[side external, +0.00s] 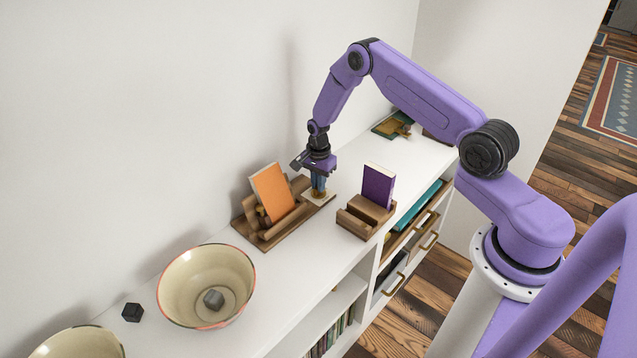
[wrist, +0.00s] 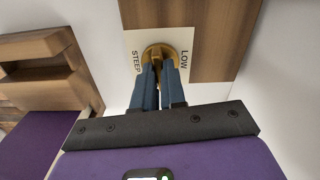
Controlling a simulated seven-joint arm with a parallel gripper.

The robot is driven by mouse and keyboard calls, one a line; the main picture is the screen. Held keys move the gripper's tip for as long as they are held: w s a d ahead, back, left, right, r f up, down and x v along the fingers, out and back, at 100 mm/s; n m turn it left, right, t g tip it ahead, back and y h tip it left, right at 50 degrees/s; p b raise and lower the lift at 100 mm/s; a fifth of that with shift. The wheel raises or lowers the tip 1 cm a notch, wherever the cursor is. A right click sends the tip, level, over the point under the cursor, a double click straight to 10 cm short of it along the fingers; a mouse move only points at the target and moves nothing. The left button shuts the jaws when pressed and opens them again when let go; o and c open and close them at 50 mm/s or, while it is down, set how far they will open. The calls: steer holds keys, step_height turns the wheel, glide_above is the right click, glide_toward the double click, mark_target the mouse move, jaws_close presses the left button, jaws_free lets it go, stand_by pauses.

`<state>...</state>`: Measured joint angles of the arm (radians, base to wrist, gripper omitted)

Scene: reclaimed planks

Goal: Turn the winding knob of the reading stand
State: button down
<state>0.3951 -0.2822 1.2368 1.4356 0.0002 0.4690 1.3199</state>
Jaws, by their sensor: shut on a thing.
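The reading stand (side external: 243,229) is wooden and holds an orange book (side external: 272,192) leaning back. Its brass winding knob (wrist: 153,52) shows in the wrist view on a pale plate (wrist: 131,44) marked STEEP on the left and LOW on the right. My gripper (side external: 318,190) points down over the plate at the stand's right end. In the wrist view its blue fingers (wrist: 158,85) are shut on the knob and cover part of it. The knob's pointer, if any, is hidden.
A second wooden stand (side external: 361,222) with a purple book (side external: 378,187) stands close on the right. The white shelf top (side external: 290,285) is clear in front.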

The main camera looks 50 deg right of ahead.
steer(key=n, duration=1.2)
steer(key=shift+n, duration=2.1)
steer(key=c, duration=1.2)
jaws_free()
steer(key=shift+r, duration=0.1)
step_height(320, 180, up, 17)
steer(key=shift+r, duration=0.15)
